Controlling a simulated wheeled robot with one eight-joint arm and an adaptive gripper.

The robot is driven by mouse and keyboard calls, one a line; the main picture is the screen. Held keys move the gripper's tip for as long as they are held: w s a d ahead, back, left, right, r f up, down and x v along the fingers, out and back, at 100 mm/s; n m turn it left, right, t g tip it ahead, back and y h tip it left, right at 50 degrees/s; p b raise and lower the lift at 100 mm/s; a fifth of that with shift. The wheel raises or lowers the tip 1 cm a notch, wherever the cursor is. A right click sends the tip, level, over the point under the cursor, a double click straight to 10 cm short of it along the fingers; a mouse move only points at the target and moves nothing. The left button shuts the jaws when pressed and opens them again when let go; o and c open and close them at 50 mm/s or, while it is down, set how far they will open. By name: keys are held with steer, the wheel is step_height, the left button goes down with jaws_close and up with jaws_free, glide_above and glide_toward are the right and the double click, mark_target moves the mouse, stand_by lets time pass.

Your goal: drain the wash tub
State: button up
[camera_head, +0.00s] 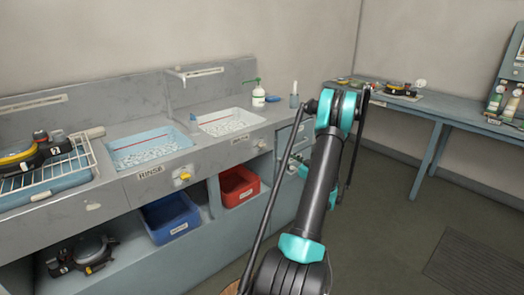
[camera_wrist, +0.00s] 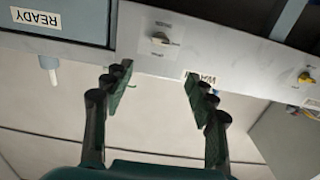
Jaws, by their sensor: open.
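The wash tub (camera_head: 205,131) is a white basin set in the grey counter, with pale pieces in it; I cannot tell its water level. The wash label (camera_head: 242,139) is on the front panel below it. One finger partly covers the wash label. In the head view my arm mostly hides the gripper.
The rinse tub (camera_head: 112,155) with its yellow knob (camera_head: 184,176) is left of the wash tub. A blue bin (camera_head: 170,217) and a red bin (camera_head: 239,186) stand on the shelf below. A green-topped bottle (camera_head: 258,96) stands behind. A side table (camera_head: 440,108) is at right.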

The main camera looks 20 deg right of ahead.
mark_target(264, 146)
steer(key=x, duration=1.7)
steer(key=shift+w, duration=0.1)
steer(key=c, duration=1.2)
steer(key=shift+o, duration=0.2)
steer(key=shift+m, duration=0.3)
steer(key=m, duration=0.3)
steer(key=shift+f+m, duration=0.1)
steer(key=shift+m, duration=0.2)
steer(key=shift+d+m, duration=0.1)
steer(key=shift+m, duration=1.8)
